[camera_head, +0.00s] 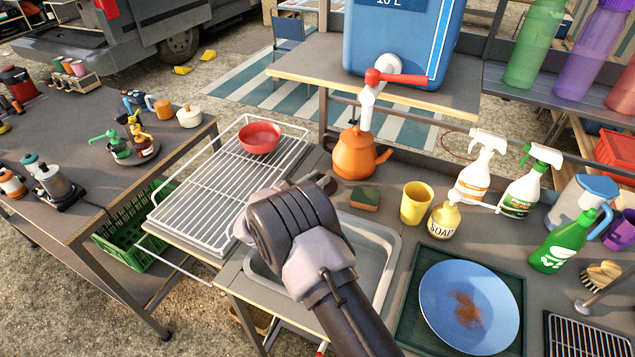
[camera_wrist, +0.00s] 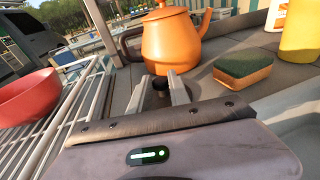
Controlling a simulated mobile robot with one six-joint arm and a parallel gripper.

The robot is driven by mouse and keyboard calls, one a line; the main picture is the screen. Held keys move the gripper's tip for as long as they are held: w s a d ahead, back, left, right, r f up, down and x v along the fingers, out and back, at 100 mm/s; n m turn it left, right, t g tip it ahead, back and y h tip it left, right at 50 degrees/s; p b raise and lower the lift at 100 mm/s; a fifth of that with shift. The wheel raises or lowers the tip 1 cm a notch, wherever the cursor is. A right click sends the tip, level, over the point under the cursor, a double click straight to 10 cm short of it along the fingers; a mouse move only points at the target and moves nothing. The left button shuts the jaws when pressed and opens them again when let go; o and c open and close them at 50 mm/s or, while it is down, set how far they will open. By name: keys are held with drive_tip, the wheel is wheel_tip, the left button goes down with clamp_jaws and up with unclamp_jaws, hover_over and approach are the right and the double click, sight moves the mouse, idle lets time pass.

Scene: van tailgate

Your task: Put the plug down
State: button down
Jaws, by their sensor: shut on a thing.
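The plug (camera_wrist: 161,84) is a small dark piece between my gripper's two grey fingers in the wrist view. My gripper (camera_wrist: 163,92) is shut on it, with only part of the plug showing. In the head view my wrist and arm cover most of the gripper and hide the plug's shape. The gripper is over the far left part of the grey sink basin (camera_head: 387,270), near the counter. I cannot tell whether the plug touches a surface.
An orange kettle (camera_head: 354,153) stands just beyond my gripper, under a red-handled tap (camera_head: 372,78). A green and brown sponge (camera_head: 365,198) lies to its right, near a yellow cup (camera_head: 415,203) and soap bottle (camera_head: 444,220). A wire rack (camera_head: 215,190) with a red bowl (camera_head: 260,137) is left.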

drive_tip(key=shift+f, duration=0.1)
drive_tip(key=c, duration=1.2)
unclamp_jaws()
